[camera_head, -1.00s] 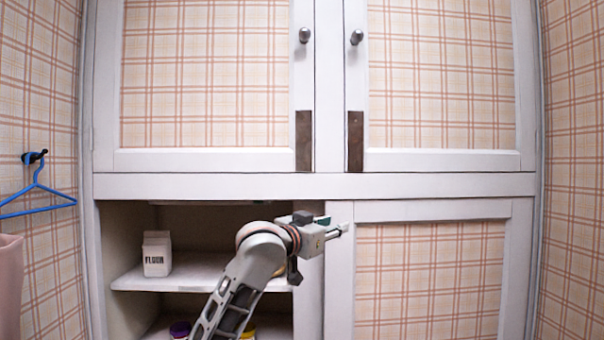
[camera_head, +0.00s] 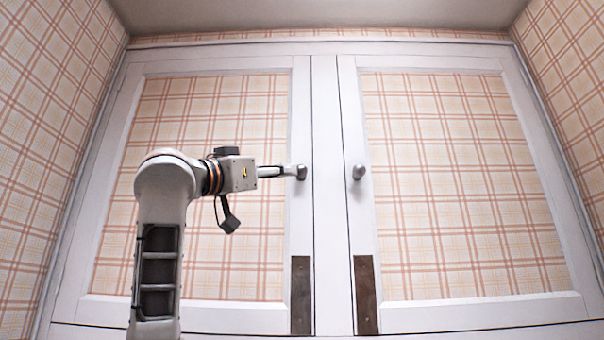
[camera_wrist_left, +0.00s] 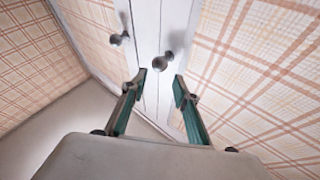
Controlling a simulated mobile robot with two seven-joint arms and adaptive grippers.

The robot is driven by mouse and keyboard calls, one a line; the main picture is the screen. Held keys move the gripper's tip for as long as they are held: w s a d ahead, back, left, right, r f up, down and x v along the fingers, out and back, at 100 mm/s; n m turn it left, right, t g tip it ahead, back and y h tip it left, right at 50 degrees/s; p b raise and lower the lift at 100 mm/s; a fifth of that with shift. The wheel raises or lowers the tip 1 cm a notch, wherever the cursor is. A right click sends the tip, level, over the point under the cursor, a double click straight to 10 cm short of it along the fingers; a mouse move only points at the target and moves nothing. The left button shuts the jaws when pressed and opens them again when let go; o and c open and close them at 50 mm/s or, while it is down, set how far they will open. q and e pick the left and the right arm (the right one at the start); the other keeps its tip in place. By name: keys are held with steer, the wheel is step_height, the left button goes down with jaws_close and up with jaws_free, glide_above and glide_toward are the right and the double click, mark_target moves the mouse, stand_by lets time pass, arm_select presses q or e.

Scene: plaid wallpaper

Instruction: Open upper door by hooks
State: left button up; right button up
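The upper cupboard has two white-framed plaid doors, a left door (camera_head: 200,190) and a right door (camera_head: 450,190), both shut. A grey round knob (camera_head: 302,172) sits on the left door's inner edge, and another knob (camera_head: 358,172) on the right door. My left gripper (camera_head: 290,171) is at the left knob, partly overlapping it. In the left wrist view my left gripper (camera_wrist_left: 158,84) is open, with a knob (camera_wrist_left: 163,62) just beyond and between its fingertips. The second knob (camera_wrist_left: 120,39) is farther off. I cannot tell whether a finger touches the knob. My right gripper is not in view.
Brown plates, one left (camera_head: 301,295) and one right (camera_head: 366,295), sit at the doors' lower inner corners. Plaid walls close in on both sides, and a ceiling (camera_head: 320,15) is above. The space before the right door is clear.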

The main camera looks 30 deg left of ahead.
arm_select(q)
steer(key=p+x, duration=0.2)
steer(key=x, duration=0.4)
steer(key=shift+w+d+p, duration=0.1)
steer(key=shift+w+p, duration=0.2)
steer(key=shift+w, duration=0.15)
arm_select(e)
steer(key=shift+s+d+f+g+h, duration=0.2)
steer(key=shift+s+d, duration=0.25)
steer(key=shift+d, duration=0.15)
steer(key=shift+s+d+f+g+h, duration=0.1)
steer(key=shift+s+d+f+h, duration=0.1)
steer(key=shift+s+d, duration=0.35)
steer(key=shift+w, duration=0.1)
arm_select(q)
steer(key=c, duration=0.8)
jaws_close()
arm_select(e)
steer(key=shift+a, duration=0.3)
